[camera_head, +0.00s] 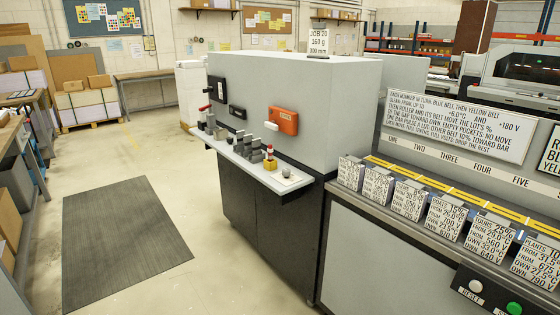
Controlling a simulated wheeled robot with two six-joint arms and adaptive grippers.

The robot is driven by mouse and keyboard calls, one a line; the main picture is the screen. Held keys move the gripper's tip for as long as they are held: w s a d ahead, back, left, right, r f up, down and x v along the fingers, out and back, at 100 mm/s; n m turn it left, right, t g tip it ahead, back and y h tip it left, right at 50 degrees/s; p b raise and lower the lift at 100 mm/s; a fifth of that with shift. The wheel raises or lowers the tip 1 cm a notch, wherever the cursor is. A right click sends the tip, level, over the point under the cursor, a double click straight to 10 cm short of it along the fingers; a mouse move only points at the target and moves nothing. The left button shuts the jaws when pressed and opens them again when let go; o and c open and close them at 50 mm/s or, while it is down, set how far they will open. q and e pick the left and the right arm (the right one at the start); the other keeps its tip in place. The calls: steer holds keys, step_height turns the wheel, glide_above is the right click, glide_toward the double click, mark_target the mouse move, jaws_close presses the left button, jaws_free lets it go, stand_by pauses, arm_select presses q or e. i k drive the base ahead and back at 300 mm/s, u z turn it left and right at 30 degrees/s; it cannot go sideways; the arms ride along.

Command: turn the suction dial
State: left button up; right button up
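A large grey machine (290,75) with a black base stands in the middle of the head view. A narrow light shelf (252,168) runs along its side and carries small controls. A small round knob on a pale plate (286,174) sits at the shelf's near right end; it looks like a dial, but I cannot read a label or its setting. Several dark upright pieces (243,141) stand farther along the shelf. Neither of my grippers shows in this view.
A dark floor mat (120,240) lies left of the machine on open floor. A feeder with a row of labelled cards (409,200) and a yellow belt (480,197) stands at right. Its front has a white button (475,286) and a green button (514,308). An orange box (284,120) is mounted above the shelf.

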mark_target(286, 173)
steer(key=u, duration=0.2)
steer(key=i, duration=0.85)
steer(key=z, duration=0.2)
